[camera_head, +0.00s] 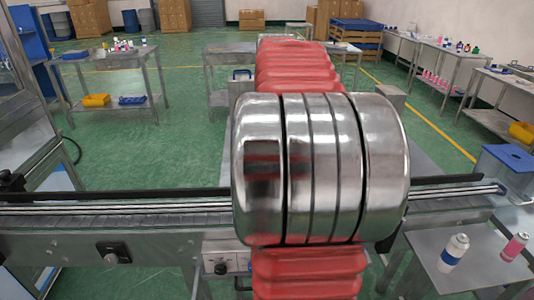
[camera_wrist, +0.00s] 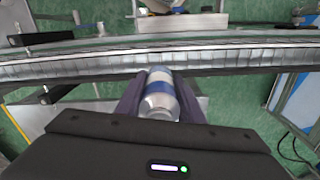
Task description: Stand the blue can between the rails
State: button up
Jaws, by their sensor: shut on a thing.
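The blue can (camera_wrist: 160,92), silver with a blue band, sits between the two dark fingers of my gripper (camera_wrist: 159,84) in the wrist view. My gripper is shut on it. The conveyor with its rails (camera_wrist: 225,58) runs across the wrist view just beyond the can's far end. From this angle I cannot tell how high the can is above the belt. In the head view the rails (camera_head: 120,207) run from left to right, and my large silver and red arm covers their middle. My gripper and the held can are hidden there.
A small metal table (camera_head: 480,275) at the lower right holds a white can with a blue band (camera_head: 453,253) and a pink can (camera_head: 515,246). A blue-topped stool (camera_head: 508,158) stands behind it. The conveyor's visible left and right stretches look clear.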

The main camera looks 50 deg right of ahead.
jog(key=shift+w+a+f, duration=0.1)
jog(key=shift+f, duration=0.05)
jog(key=shift+f, duration=6.85)
jog(key=shift+f, duration=0.45)
jog(key=o, duration=1.1)
jog(key=shift+o, duration=0.2)
notch_tip(320, 180, up, 14)
jog(key=shift+f, duration=0.15)
